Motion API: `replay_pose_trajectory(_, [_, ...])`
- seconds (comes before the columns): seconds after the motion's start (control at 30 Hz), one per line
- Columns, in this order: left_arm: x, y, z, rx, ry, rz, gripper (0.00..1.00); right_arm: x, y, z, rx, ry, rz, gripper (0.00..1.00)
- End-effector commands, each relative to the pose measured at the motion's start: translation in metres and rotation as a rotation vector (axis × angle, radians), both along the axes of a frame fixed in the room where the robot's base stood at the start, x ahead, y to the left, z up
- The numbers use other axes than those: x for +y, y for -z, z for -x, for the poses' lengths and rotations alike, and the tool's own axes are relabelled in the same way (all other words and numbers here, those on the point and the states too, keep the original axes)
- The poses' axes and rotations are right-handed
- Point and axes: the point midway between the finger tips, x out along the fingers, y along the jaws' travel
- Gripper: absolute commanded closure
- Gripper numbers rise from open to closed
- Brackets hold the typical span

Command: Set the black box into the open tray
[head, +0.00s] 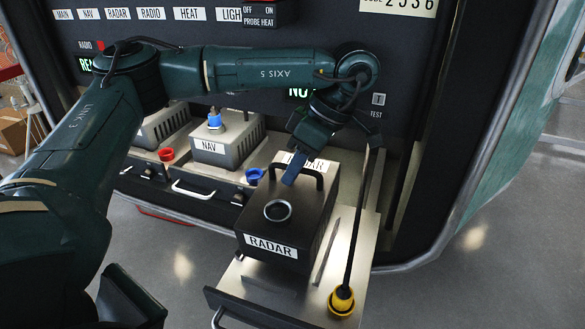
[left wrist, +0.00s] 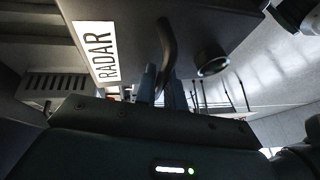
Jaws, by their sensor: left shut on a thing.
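The black box (head: 285,228) has a RADAR label, a top handle and a round metal-ringed connector on its face. It is upright over the open tray (head: 255,281), which is pulled out at the front right of the console. Whether its underside touches the tray is hard to tell. My left gripper (head: 294,168) is above the box, shut on its handle (head: 317,176). In the left wrist view the gripper's fingers (left wrist: 161,84) are around the box's dark handle, close to the box (left wrist: 135,35). My right gripper is not in view.
A black cable with a yellow plug (head: 341,300) rises from the tray's right side. To the left, a grey NAV unit (head: 225,147) with a blue plug (head: 214,119) sits in its bay. Red (head: 166,155) and blue (head: 254,175) caps are nearby. The labelled panel stands behind.

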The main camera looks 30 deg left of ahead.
Motion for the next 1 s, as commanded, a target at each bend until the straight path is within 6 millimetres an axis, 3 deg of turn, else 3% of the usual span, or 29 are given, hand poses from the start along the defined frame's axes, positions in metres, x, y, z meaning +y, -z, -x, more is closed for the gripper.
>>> replay_pose_trajectory(0.4, [0.0, 0.022, 0.0, -0.002, 0.001, 0.001, 1.0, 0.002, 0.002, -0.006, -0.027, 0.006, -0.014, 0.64])
replay_pose_trajectory(1.0, [0.0, 0.029, 0.0, 0.0, 0.0, 0.001, 1.0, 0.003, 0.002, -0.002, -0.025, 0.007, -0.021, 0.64])
